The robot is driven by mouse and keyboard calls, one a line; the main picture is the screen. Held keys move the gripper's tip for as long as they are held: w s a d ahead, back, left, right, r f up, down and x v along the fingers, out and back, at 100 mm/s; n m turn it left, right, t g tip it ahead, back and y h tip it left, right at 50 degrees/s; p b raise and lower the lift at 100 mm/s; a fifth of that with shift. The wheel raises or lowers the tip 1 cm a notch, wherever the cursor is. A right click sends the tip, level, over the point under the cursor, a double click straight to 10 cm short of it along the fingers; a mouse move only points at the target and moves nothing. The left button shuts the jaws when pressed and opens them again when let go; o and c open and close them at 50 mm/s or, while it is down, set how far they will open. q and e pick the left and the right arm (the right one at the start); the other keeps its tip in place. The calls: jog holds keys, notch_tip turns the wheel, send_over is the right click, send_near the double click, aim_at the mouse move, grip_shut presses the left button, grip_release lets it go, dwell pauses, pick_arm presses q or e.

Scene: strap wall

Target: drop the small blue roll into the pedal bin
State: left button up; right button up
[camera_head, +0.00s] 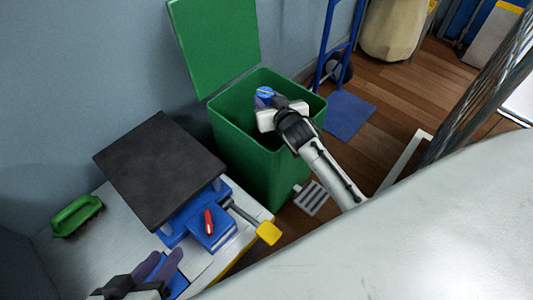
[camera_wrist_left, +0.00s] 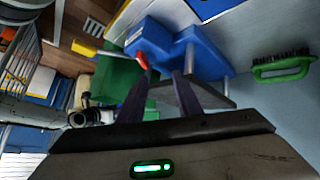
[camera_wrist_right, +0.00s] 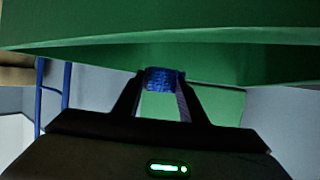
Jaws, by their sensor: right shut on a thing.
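The green pedal bin (camera_head: 250,150) stands on the floor with its lid (camera_head: 215,40) raised; its wall also shows in the right wrist view (camera_wrist_right: 160,20). My right gripper (camera_head: 266,100) is at the bin's open mouth. It is shut on the small blue roll (camera_head: 264,91), which shows between the fingertips in the right wrist view (camera_wrist_right: 165,79). The roll appears within the opening's outline; its exact height against the rim is hard to tell. My left gripper (camera_head: 160,266) is open and empty, low at the front left beside the blue stand.
A light table at left carries a green-handled brush (camera_head: 77,215) and a blue stand with a dark square plate (camera_head: 160,168), red lever (camera_head: 208,221) and yellow knob (camera_head: 269,233). A blue hand truck (camera_head: 348,113) and beige sack (camera_head: 395,28) stand behind. A pale rounded surface (camera_head: 400,245) fills the lower right.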

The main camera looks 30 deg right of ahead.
jog(key=o, duration=1.1)
jog(key=shift+o, duration=0.2)
jog(key=shift+s+a+r+p, duration=0.1)
jog(key=shift+s+r+p, duration=0.15)
jog(key=shift+s+p, duration=0.15)
pick_arm(q)
jog(key=shift+s+a+f+y+p, duration=0.2)
jog(key=shift+a+y+p, duration=0.15)
jog(key=shift+a+p, duration=0.45)
jog(key=shift+s+a+f+y+p, duration=0.15)
jog(key=shift+a+y+p, duration=0.25)
jog(key=shift+p, duration=0.6)
pick_arm(e)
jog(key=v, duration=0.9)
jog(key=shift+s, duration=0.2)
pick_arm(q)
jog(key=shift+s, duration=0.15)
